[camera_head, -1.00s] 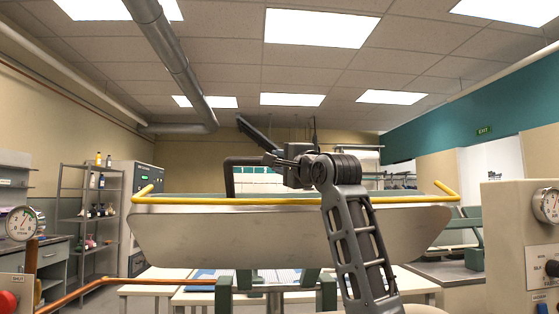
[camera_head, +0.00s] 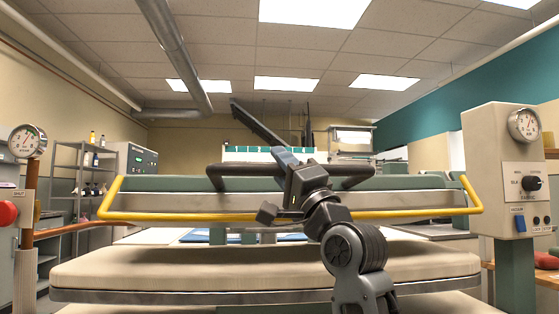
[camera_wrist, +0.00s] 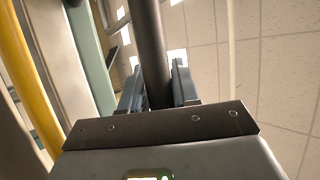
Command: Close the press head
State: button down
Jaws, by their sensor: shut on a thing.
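The press head (camera_head: 160,202) spans the middle of the head camera view, seen nearly edge-on, with a yellow guard rail (camera_head: 180,216) along its near edge. A dark handle bar (camera_head: 235,169) runs across its top. My gripper (camera_head: 289,160) is shut on this bar near its middle; in the wrist view the bar (camera_wrist: 149,50) passes between the two fingers (camera_wrist: 158,88). The padded lower bed (camera_head: 200,270) lies below the head, with a visible gap between them. My arm hides part of the head and bed on the right of centre.
A control box (camera_head: 495,165) with a gauge and knob stands at right. A gauge post (camera_head: 30,190) with a red button (camera_head: 7,212) stands at left. A shelf rack (camera_head: 85,180) with bottles is behind at left.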

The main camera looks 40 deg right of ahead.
notch_tip(320, 180, down, 16)
jog(key=s+a+b, duration=0.2)
jog(key=b, duration=0.6)
jog(key=shift+s+b, duration=0.35)
jog(key=shift+s, duration=0.05)
jog(key=shift+f, duration=0.15)
jog(key=c, duration=1.1)
grip_release()
jog(key=shift+c, duration=0.2)
jog(key=shift+o, duration=1.1)
jog(key=shift+s, duration=0.1)
jog(key=v, duration=0.7)
jog(key=shift+s+f, duration=0.2)
